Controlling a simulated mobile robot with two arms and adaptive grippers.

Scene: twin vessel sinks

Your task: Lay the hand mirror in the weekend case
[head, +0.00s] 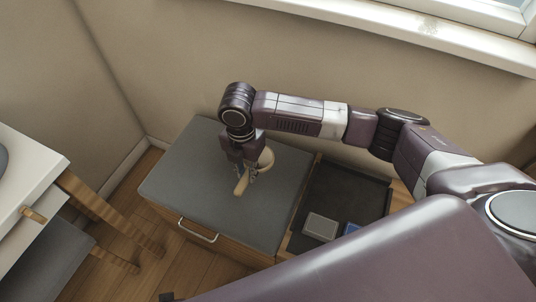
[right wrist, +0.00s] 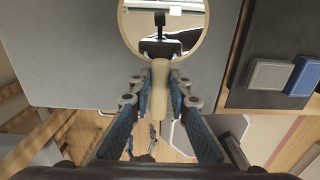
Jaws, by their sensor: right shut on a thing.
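The hand mirror has a round glass in a pale wooden rim and a pale wooden handle. My right gripper (head: 246,172) is shut on its handle (head: 240,187), over the grey top of a cabinet. In the right wrist view the handle (right wrist: 159,92) sits between the blue finger pads of my right gripper (right wrist: 160,88), with the round head beyond. I cannot tell whether the mirror touches the top. A dark, shallow, open container (head: 345,193), which may be the weekend case, is to the right of the cabinet top. My left gripper is not in view.
The grey cabinet top (head: 185,170) is otherwise clear, with a drawer handle (head: 197,231) at its front. A grey box (head: 320,227) and a blue one (head: 351,229) lie in the dark container's near part; its far part is free. A wall and window sill (head: 400,25) stand behind.

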